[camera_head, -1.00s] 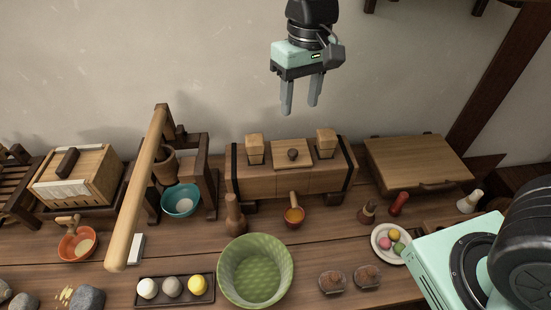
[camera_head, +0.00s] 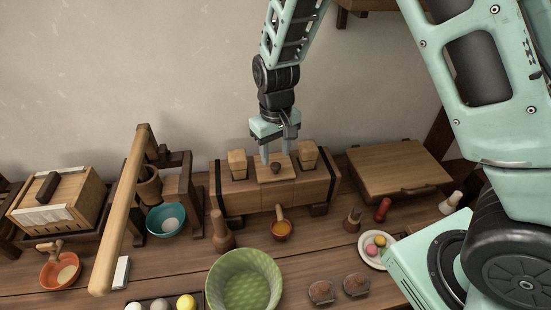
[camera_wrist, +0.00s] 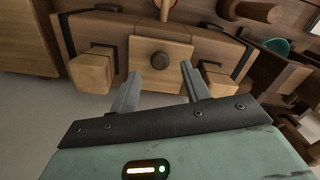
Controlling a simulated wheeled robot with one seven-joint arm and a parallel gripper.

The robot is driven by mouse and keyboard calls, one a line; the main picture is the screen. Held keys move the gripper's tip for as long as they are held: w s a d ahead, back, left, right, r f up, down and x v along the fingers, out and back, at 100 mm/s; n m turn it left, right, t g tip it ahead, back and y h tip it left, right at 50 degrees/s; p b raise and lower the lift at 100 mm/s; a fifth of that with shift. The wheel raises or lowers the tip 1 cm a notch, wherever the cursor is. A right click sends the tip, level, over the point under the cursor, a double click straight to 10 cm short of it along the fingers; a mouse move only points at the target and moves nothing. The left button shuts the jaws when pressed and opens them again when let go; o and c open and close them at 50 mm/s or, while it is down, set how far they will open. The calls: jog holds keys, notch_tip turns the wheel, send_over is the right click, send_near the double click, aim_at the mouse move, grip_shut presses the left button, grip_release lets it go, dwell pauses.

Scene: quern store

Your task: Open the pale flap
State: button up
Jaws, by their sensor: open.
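The pale flap (camera_head: 267,177) is a square wooden panel with a dark round knob (camera_head: 275,170), set in the top middle of a long wooden chest (camera_head: 228,200) between two upright blocks. It lies shut, level with the chest top. In the wrist view, the flap (camera_wrist: 147,80) and its knob (camera_wrist: 160,61) show ahead of the fingers. My gripper (camera_head: 276,156) is open and empty, pointing down just above the flap at its back edge. In the wrist view, my gripper's fingertips (camera_wrist: 160,72) stand on either side of the knob; I cannot tell whether they touch anything.
Two pale upright blocks (camera_head: 237,165) (camera_head: 308,158) flank the flap closely. A wooden board with a handle (camera_head: 398,169) lies to the right. A long wooden beam (camera_head: 122,215) rises at the left. A green basket (camera_head: 243,281) and small ladle (camera_head: 281,228) stand in front.

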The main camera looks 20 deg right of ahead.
aim_at(276, 164)
jog(key=shift+f, duration=1.8)
grip_shut()
jog(key=shift+w+r, duration=0.1)
jog(key=shift+r, duration=0.05)
